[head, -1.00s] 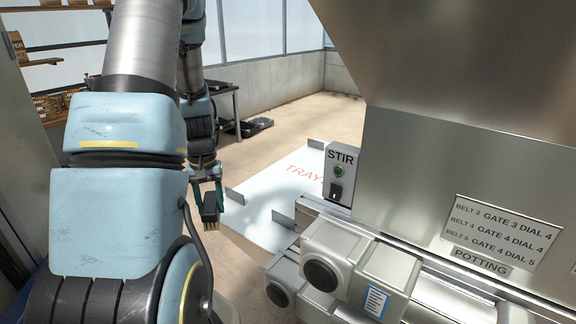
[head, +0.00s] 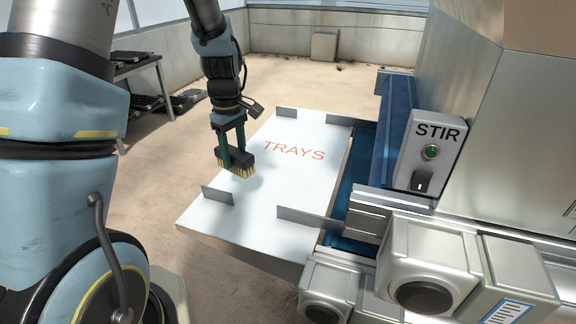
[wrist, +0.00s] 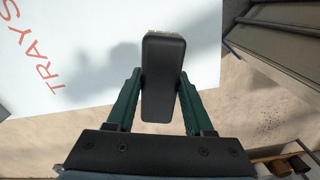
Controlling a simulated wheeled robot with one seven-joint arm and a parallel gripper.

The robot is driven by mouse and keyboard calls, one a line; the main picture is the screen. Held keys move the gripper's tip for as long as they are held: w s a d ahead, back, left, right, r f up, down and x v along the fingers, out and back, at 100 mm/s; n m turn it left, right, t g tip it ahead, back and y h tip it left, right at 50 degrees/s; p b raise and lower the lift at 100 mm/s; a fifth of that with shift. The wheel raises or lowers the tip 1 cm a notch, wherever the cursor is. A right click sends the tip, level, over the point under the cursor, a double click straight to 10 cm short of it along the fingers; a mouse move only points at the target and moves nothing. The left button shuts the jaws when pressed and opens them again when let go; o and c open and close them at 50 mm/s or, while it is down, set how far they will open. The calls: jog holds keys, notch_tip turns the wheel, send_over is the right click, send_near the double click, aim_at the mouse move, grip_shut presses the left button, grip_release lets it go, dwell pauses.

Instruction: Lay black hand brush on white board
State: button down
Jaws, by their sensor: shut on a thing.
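The black hand brush (head: 238,163) has a dark block and pale yellow bristles that point down. My gripper (head: 232,148) is shut on the brush and holds it over the left edge of the white board (head: 282,185). In the wrist view the brush's dark back (wrist: 163,75) sits between the two green fingers of my gripper (wrist: 160,92). The board lies flat, with red TRAYS lettering and several small upright grey plates along its edges. The brush appears above the board surface; the exact gap is hard to tell.
A grey STIR box (head: 428,155) with a green button stands right of the board, beside a blue belt (head: 397,125) and metal machine housings. A dark table (head: 138,68) with black trays stands at the back left. The middle of the board is clear.

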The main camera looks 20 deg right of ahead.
jog(key=s+d+f+n+b, duration=0.25)
jog(key=s+d, duration=0.35)
jog(key=d, duration=0.4)
jog(key=shift+n, duration=0.35)
notch_tip(320, 180, down, 9)
jog(key=shift+s+r+p, duration=0.1)
jog(key=shift+p, duration=1.1)
jog(key=c, duration=0.6)
grip_release()
jog(key=shift+o, duration=0.2)
